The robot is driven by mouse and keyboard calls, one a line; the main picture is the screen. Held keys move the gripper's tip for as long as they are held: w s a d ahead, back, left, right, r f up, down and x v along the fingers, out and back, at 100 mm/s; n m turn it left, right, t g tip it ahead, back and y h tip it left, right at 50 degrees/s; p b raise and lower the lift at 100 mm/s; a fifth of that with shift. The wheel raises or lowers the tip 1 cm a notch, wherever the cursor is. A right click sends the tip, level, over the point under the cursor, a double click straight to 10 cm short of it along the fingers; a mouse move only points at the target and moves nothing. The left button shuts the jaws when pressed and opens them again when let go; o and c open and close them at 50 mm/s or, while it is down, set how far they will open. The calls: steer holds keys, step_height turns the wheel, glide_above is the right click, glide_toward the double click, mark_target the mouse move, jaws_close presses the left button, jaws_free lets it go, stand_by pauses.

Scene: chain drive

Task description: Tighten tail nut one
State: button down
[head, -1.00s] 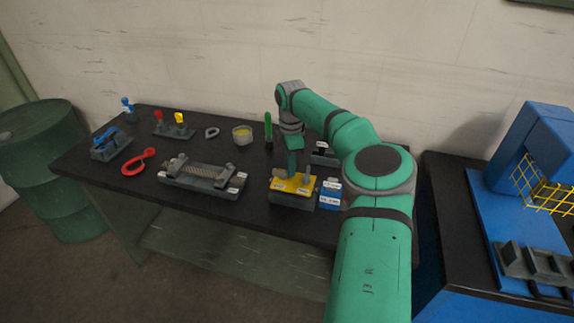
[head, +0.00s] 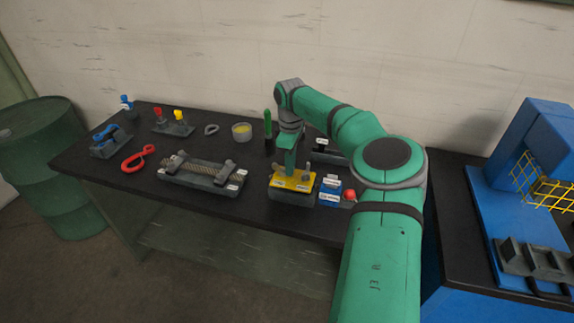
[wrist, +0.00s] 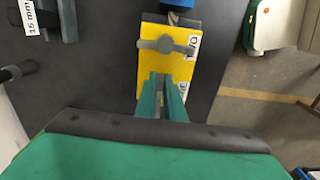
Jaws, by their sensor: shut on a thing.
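The yellow-topped block (head: 284,187) sits near the front edge of the bench, right of centre. The wrist view shows its yellow plate (wrist: 150,66) with a label reading TWO and a partly covered label ending in NE. My gripper (head: 290,172) points down onto this plate. In the wrist view its green fingers (wrist: 162,90) are close together over the spot by the partly covered label, shut on tail nut one, which the fingers hide. A grey winged nut (wrist: 166,44) stands by the TWO label, apart from the fingers.
A blue box (head: 329,193) with white labels stands just right of the block, with a red knob (head: 350,195) beside it. A grey chain fixture (head: 200,174) lies to the left. A green upright tool (head: 268,125) and a yellow-filled cup (head: 242,132) stand behind.

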steer(key=shift+w+a+r, duration=0.25)
steer(key=shift+a, duration=0.3)
steer(key=c, duration=1.9)
jaws_free()
steer(key=shift+o, duration=0.2)
steer(key=shift+d+f, duration=0.1)
steer(key=shift+d, duration=0.1)
steer(key=shift+w+r, duration=0.1)
steer(key=shift+r, duration=0.15)
step_height(320, 180, up, 10)
steer(key=shift+s, duration=0.2)
steer(key=shift+a, duration=0.15)
